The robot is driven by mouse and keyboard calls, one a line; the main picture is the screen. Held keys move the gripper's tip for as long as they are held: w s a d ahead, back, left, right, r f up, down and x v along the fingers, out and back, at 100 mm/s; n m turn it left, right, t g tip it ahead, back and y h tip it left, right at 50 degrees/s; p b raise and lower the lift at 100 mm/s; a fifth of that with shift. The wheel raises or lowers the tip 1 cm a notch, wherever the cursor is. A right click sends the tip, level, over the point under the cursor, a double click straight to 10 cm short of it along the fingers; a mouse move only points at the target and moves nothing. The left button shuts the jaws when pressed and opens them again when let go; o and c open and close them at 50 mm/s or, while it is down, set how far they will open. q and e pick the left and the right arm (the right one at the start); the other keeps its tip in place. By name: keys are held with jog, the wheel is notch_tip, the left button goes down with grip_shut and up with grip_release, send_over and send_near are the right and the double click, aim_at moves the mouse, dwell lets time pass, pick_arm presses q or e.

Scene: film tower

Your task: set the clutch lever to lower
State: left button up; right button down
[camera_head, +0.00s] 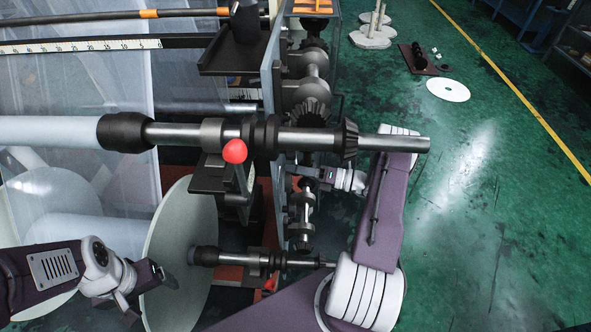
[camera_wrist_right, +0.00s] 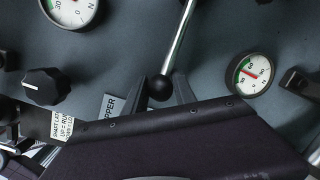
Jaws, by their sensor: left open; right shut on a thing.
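In the right wrist view a lever with a thin metal rod (camera_wrist_right: 179,40) and a black ball knob (camera_wrist_right: 160,88) stands out from a grey panel; I take it to be the clutch lever. A partly hidden label (camera_wrist_right: 109,106) beside it reads "PPER". My right gripper (camera_wrist_right: 163,92) is shut on the knob, one finger on each side. In the head view my right gripper (camera_head: 299,176) reaches the machine's side panel, and the lever itself cannot be made out there. My left gripper (camera_head: 164,276) is open and empty, in front of a large pale disc (camera_head: 180,250).
The panel carries two round gauges (camera_wrist_right: 246,73), a black rotary knob (camera_wrist_right: 44,86) and another black handle (camera_wrist_right: 299,84). A thick metal shaft (camera_head: 390,143) runs above my right arm. A red-knobbed lever (camera_head: 234,151) stands left of it.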

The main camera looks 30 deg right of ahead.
dwell(0.4)
jog(key=shift+f+n+b, duration=0.4)
jog(key=shift+f+b, duration=0.3)
jog(key=shift+w+d+f+n+y+b, duration=0.15)
jog(key=shift+w+f+n+y+b, duration=0.1)
jog(key=shift+f+n+b, duration=0.8)
jog(key=shift+w+d+f+n+y+b, duration=0.15)
jog(key=shift+w+f+n+b, duration=0.15)
jog(key=shift+f+n+b, duration=0.75)
jog(key=shift+w+d+f+n+y+b, duration=0.2)
jog(key=shift+f+n+b, duration=0.4)
jog(key=shift+b, duration=0.8)
jog(key=c, duration=1)
grip_release()
jog(key=v, duration=0.9)
jog(key=shift+f, duration=0.1)
